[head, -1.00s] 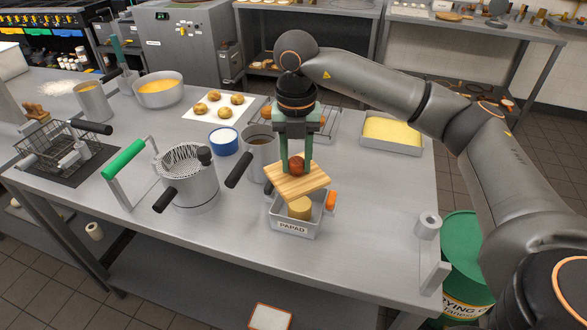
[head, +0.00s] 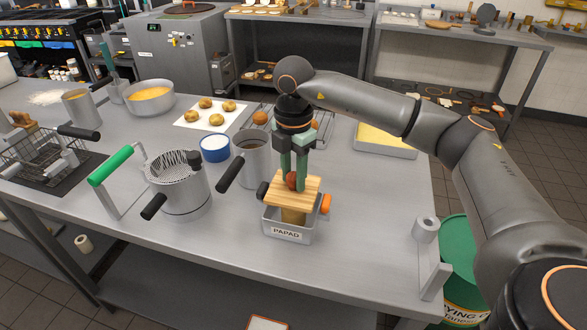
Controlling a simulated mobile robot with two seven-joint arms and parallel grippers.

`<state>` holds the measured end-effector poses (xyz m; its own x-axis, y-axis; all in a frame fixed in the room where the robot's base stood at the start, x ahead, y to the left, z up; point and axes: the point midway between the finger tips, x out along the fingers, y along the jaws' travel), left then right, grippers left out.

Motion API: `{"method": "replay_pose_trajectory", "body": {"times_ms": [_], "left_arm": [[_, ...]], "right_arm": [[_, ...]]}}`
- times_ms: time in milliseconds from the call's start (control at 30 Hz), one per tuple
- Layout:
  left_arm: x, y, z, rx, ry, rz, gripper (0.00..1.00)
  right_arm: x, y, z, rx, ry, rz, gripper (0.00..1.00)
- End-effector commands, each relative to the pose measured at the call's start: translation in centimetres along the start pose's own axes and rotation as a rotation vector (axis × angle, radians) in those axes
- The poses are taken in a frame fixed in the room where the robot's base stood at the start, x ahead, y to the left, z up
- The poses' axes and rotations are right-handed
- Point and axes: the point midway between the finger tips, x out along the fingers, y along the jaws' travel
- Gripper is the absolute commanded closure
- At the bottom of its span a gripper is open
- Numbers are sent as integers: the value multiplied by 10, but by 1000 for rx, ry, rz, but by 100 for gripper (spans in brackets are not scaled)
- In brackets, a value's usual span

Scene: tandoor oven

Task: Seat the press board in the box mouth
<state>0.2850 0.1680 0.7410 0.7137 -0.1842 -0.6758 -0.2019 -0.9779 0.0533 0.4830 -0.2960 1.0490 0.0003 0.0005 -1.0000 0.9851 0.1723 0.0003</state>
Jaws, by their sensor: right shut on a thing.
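The press board (head: 283,194) is a light striped wooden slab with a round red-brown knob (head: 292,180). My right gripper (head: 295,182) is shut on this knob and holds the board from above. The box (head: 287,233) is a small grey metal tray labelled PAPAD, with an orange handle at its right and a dark one at its left. The board is over the box's far part, its near edge above the rim. A tan block (head: 292,216) shows inside the box below the board. The board hides the far inside of the box. My left gripper is out of view.
A metal pot (head: 252,155) with a dark handle stands close behind and left of the box. The tabletop right of the box is clear.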

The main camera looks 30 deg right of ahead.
Motion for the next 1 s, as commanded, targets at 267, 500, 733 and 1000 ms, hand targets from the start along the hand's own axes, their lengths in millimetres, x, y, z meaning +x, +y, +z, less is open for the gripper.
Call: {"method": "replay_pose_trajectory", "body": {"times_ms": [267,500,733,1000], "left_arm": [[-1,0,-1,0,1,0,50],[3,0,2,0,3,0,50],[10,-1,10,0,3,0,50],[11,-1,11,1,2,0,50]], "right_arm": [[-1,0,0,2,0,0,100],[9,0,0,12,0,-1,100],[24,0,0,12,0,1,100],[27,0,0,12,0,1,100]]}}
